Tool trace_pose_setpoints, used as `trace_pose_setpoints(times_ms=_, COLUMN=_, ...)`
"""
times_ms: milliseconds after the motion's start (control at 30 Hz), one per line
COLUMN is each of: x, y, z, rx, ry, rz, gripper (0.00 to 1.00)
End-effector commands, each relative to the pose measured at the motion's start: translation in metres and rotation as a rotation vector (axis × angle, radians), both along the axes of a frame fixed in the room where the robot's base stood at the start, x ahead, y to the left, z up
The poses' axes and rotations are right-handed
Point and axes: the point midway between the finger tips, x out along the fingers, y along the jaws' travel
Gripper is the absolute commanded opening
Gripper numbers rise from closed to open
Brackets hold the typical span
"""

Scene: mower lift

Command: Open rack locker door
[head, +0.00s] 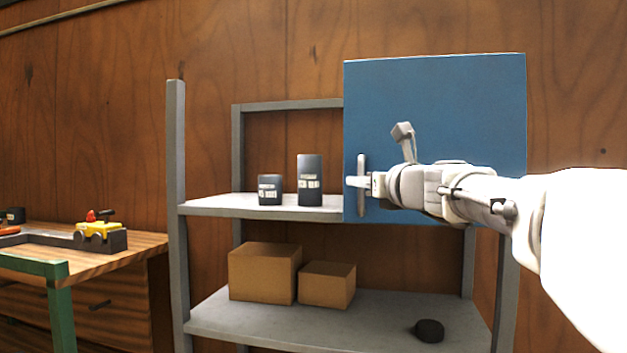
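The blue locker door (440,110) is on the right side of the metal rack, at upper shelf height. A light vertical bar handle (361,204) is near its left edge. The door looks flat and flush, and no gap or inside space shows. My gripper (358,181) reaches in from the right and is at the handle's middle, with a pale fingertip crossing in front of the bar and past its left side. The other finger is hidden, so I cannot tell whether the fingers are closed on the bar. My arm covers the door's lower right part.
The grey rack (176,200) holds a short dark can (270,189) and a taller one (310,180) left of the door. Two cardboard boxes (262,274) and a black puck (429,330) are on the lower shelf. A workbench (140,248) stands at left.

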Motion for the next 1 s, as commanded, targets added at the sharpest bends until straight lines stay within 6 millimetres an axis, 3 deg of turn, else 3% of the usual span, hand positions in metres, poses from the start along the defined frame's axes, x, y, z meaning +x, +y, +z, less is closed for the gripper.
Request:
trace_pose_setpoints(times_ms=433, x=0.0088, y=0.0026, z=-0.0001, rx=0.001, ry=0.000, rz=0.000, gripper=0.30)
trace_pose_setpoints(times_ms=600, x=0.0087, y=0.0026, z=-0.0001, rx=0.000, ry=0.000, rz=0.000, gripper=0.01)
trace_pose_setpoints(times_ms=1000, x=0.0086, y=0.0025, z=-0.0001, rx=0.000, ry=0.000, rz=0.000, gripper=0.00)
